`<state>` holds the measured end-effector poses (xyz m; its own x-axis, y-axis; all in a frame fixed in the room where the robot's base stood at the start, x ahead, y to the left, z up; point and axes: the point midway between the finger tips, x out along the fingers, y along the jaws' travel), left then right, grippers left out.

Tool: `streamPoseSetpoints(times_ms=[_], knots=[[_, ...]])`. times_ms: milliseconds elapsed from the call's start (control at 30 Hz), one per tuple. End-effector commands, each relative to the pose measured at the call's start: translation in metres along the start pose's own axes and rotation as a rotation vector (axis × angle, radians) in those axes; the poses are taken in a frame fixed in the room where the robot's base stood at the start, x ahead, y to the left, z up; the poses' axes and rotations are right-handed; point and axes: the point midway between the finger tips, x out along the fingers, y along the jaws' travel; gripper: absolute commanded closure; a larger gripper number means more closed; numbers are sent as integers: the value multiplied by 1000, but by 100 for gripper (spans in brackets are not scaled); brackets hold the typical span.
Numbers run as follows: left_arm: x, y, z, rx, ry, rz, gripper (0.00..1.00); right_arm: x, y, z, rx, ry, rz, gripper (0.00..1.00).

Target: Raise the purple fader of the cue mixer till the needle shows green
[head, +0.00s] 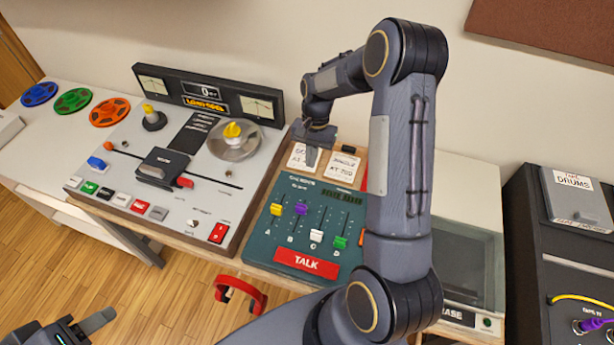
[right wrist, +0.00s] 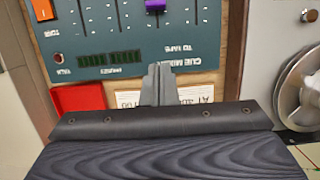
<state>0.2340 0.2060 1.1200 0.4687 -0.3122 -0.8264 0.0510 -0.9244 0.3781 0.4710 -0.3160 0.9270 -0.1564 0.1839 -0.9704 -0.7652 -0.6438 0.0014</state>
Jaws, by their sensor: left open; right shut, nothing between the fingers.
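The cue mixer (head: 262,243) is a teal panel with yellow, purple, white and green faders and a red TALK button. The purple fader (head: 300,209) stands high in its slot, near the yellow one's level; it also shows at the top edge of the right wrist view (right wrist: 155,5). My right gripper (head: 312,157) is shut and empty, over the cards beyond the mixer's top edge. In the right wrist view its fingers (right wrist: 158,72) point toward the purple fader, apart from it. My left gripper (head: 88,328) is open at the bottom left, away from the mixer. I cannot make out a needle reading.
A tape machine (head: 233,187) with two meters stands left of the mixer. Cards (head: 303,157) lie beyond the mixer. Red headphones (head: 240,291) hang at the front edge. A dark unit (head: 560,255) stands at the right. My right arm hides part of the mixer's right side.

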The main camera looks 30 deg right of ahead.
Motion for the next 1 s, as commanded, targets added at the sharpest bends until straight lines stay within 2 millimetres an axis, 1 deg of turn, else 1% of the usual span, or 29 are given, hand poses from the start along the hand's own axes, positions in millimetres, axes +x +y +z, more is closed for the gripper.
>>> streamPoseSetpoints(times_ms=[33, 167, 300, 467, 500, 600, 700, 833, 1000], knots=[[8, -4, 4, 0, 0, 0, 51, 13, 0, -1, -2, -2, 1, 100], [24, -11, 12, 0, 0, 0, 51, 40, 0, -1, -5, -4, 2, 100], [40, -18, 20, 0, 0, 0, 51, 72, 0, -1, -5, -4, 1, 100], [56, -26, 28, 0, 0, 0, 51, 103, 0, -1, -7, -2, 1, 100], [49, -22, 25, 0, -1, 0, 51, 95, 0, 10, -9, -2, 1, 100], [47, -22, 24, 0, 0, 0, 51, 98, 0, 25, -8, -3, 0, 100], [47, -22, 24, 0, 0, 0, 51, 100, 0, 33, -8, -1, 0, 100], [47, -22, 24, 0, 0, 0, 51, 102, 0, 39, -7, -1, 1, 100], [47, -22, 24, 0, 0, 0, 51, 102, 0, 40, -7, 0, 0, 100]])
